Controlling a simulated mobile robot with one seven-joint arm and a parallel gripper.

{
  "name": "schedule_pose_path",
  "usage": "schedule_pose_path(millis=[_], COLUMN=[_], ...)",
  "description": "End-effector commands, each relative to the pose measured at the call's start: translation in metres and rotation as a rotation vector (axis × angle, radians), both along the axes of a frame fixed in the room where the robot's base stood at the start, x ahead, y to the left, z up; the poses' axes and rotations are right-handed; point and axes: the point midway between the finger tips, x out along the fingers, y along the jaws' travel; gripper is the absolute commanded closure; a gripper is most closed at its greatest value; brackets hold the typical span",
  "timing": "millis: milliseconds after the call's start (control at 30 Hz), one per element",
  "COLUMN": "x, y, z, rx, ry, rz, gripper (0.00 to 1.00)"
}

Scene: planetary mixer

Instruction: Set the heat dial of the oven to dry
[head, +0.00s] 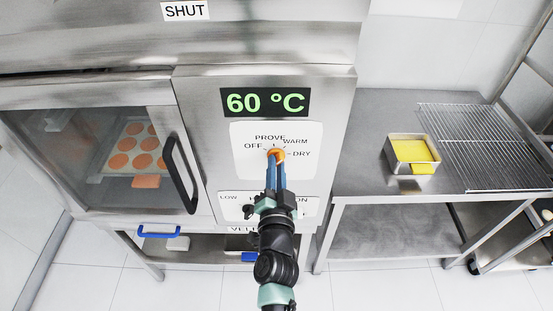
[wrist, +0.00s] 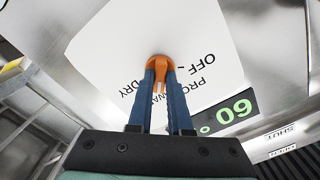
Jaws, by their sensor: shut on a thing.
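The heat dial (head: 275,153) is an orange knob on a white panel (head: 302,168) of the oven front. The panel is lettered OFF, PROVE, WARM and DRY around the dial. My gripper (head: 276,160) has its blue fingers shut on the dial, which also shows between the fingers in the wrist view (wrist: 158,68). Where the dial points is hard to tell, as the fingers cover much of it. The green display (head: 265,102) above reads 60 °C.
The oven door (head: 110,150) at the left is closed, with a black handle (head: 180,173) and a tray of round orange items behind its glass. A lower panel is partly hidden by my arm. A steel table (head: 375,150) at the right bears a yellow-filled tin (head: 412,151) and a wire rack (head: 475,140).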

Motion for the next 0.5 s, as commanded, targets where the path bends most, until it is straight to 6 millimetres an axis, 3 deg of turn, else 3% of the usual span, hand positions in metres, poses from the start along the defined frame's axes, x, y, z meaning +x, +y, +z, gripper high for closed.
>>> schedule_pose_path(millis=[267,500], x=[-0.0002,-0.0002], y=[0.0,-0.0002], z=[-0.0001,-0.0002], rx=[0.019,0.342], ry=[0.0,0.001], rz=[0.0,-0.001], gripper=[1.0,1.0])
